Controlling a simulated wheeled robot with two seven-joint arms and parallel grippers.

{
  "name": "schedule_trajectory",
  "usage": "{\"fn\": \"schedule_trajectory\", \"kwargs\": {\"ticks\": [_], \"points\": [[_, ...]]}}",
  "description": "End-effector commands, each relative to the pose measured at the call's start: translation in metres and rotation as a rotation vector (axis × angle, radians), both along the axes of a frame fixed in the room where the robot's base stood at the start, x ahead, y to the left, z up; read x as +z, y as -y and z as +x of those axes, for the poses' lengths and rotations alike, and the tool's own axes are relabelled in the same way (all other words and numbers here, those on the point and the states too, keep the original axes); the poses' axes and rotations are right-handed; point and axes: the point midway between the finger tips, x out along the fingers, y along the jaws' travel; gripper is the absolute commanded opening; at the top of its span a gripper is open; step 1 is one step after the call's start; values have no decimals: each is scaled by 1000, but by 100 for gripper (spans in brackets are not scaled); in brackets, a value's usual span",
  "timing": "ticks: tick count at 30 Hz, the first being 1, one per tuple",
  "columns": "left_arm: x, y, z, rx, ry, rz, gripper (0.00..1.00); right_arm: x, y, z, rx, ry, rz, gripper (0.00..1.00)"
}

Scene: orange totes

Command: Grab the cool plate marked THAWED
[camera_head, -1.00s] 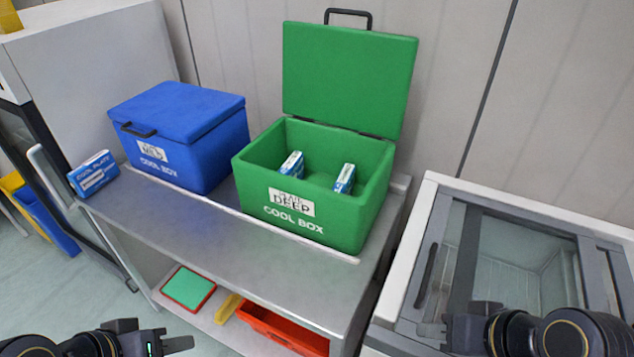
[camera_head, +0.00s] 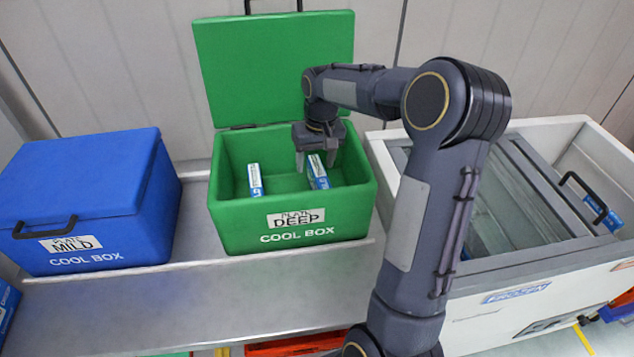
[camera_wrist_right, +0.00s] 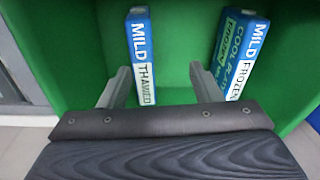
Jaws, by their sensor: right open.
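Two blue-and-white cool plates stand in the open green cool box (camera_head: 230,225). In the right wrist view one plate reads MILD THAWED (camera_wrist_right: 142,60) and the other reads MILD FROZEN (camera_wrist_right: 242,55). My right gripper (camera_head: 316,163) is open, pointing down into the green box around the right-hand plate (camera_head: 318,174). In the wrist view the THAWED plate lies between my fingers (camera_wrist_right: 162,88), nearer one finger. The FROZEN plate is outside the other finger. The left-hand plate (camera_head: 255,180) stands apart from my gripper. My left gripper is out of view.
The green box's lid (camera_head: 270,65) is raised. A closed blue cool box (camera_head: 90,190) stands to the left on the metal shelf (camera_head: 190,300), with another blue pack (camera_head: 6,308) at the left edge. A chest freezer (camera_head: 545,280) stands at right.

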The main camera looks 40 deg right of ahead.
Motion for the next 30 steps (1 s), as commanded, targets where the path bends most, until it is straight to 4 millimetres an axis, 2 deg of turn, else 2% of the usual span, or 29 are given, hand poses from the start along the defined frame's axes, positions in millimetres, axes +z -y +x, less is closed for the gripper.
{"fn": "schedule_trajectory", "kwargs": {"ticks": [1,3,7,17,24,30], "points": [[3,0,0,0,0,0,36,-16,12,12,-17,-33,-8,58],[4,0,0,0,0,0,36,-30,24,23,-31,-61,-20,58],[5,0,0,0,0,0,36,-46,36,32,-46,-85,-32,58],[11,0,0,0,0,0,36,-81,37,32,-49,-95,-34,58],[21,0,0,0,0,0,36,-116,34,29,-49,-94,-33,58],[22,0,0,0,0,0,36,-128,34,29,-48,-90,-35,58]]}}
